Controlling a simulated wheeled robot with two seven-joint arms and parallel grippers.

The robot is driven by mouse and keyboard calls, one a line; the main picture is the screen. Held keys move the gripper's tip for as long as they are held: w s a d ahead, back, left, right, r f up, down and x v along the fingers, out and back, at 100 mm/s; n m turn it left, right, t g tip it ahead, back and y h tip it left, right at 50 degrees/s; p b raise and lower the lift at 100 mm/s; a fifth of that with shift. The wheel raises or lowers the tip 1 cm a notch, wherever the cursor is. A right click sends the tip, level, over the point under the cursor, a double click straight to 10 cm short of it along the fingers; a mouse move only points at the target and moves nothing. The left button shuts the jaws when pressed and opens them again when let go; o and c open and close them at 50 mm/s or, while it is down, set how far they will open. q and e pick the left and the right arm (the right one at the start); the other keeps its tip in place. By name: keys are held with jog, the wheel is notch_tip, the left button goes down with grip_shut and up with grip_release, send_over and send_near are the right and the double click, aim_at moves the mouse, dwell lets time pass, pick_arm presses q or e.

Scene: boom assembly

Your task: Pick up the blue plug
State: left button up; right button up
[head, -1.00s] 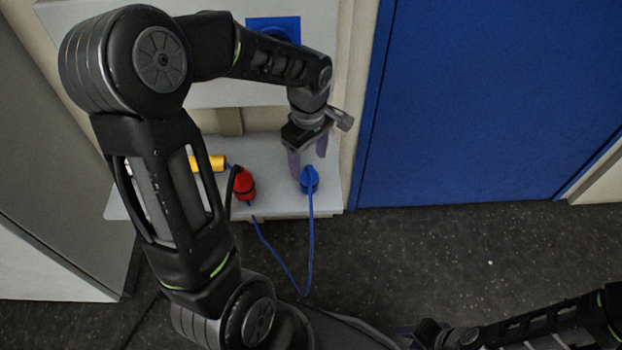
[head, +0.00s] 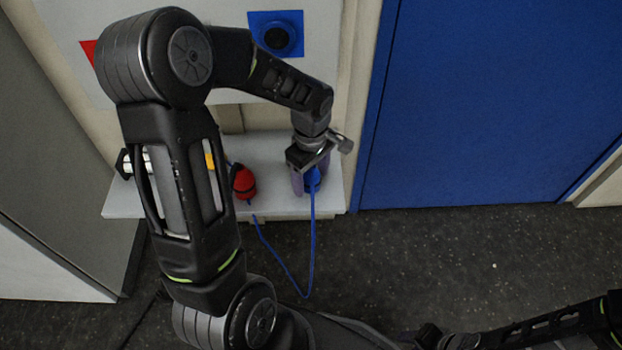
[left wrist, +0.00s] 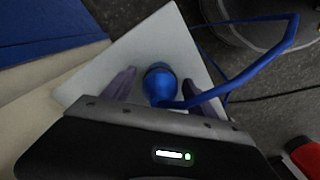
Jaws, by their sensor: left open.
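The blue plug (head: 312,181) stands on the light grey shelf (head: 270,206), with its blue cord hanging over the front edge. My left gripper (head: 310,188) points down at it, open, with its purple fingers on either side of the plug. In the left wrist view the blue plug (left wrist: 159,84) sits between the two open fingers of my left gripper (left wrist: 163,92), with gaps visible on both sides. The gripper body hides part of the plug in the head view. My right gripper (head: 428,335) shows only partly at the bottom edge, and its fingers are not clear.
A red plug (head: 243,183) stands on the shelf left of the blue one; it also shows in the left wrist view (left wrist: 304,157). A yellow part (head: 209,160) lies behind my left arm. A blue socket panel (head: 277,35) is on the wall behind.

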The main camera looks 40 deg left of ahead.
pick_arm(q)
jog(key=shift+f, duration=0.25)
dwell(0.4)
grip_shut()
dwell(0.5)
